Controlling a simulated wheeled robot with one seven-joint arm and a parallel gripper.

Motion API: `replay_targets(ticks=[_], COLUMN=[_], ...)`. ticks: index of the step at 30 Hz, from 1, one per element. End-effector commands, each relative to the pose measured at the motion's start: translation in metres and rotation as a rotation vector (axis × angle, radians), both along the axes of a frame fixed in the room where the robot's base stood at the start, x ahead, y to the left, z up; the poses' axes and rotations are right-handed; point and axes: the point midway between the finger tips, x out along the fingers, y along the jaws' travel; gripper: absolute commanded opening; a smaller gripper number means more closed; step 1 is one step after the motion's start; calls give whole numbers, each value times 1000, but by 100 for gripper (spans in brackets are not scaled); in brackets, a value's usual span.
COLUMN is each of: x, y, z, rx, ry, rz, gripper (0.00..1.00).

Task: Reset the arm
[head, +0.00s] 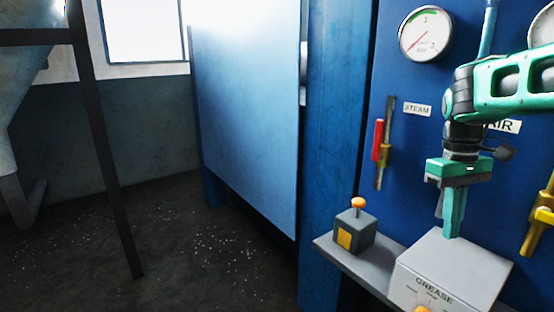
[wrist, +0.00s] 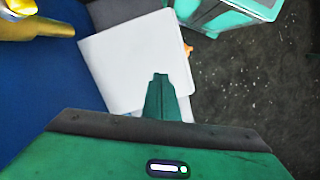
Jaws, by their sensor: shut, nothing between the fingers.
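My gripper (head: 452,232) hangs on the right side of the head view, with its green fingers pointing down. The fingers are together and empty. In the wrist view the closed fingers (wrist: 160,85) show over the white top of the grease box. The box, labelled GREASE (head: 455,268), stands on the shelf, and my fingertips are just above or behind its top in the head view. I cannot tell whether they touch it. The arm reaches in from the right, in front of the blue panel (head: 390,225), and partly hides the AIR label (head: 507,126).
A grey shelf (head: 345,262) carries a dark box (head: 355,232) with an orange button. A red-handled lever (head: 378,140) sits by the STEAM label (head: 417,109), below a gauge (head: 426,34). A yellow lever (head: 537,222) is at the right edge. Open floor (head: 215,255) lies left.

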Motion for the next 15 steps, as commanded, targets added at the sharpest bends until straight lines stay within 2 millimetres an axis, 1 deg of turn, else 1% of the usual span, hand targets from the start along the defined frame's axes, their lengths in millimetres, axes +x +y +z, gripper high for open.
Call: replay_targets(ticks=[1, 2, 3, 5, 6, 8, 9, 12, 15], x=[-24, -37, -54, -80, -97, -122, -138, -171, -194], y=[-13, -19, -25, -33, -37, -40, -41, -41, -38], z=[-6, -10, -16, -26, -33, -45, -53, -71, -85], rx=[4, 5, 5, 7, 7, 8, 7, 7, 5], ry=[-14, -21, -33, -50, -62, -78, -89, -114, -131], rz=[-72, -114, -172, -256, -314, -397, -451, -568, -655], gripper=[0, 0, 0, 0, 0, 0, 0, 0, 0])
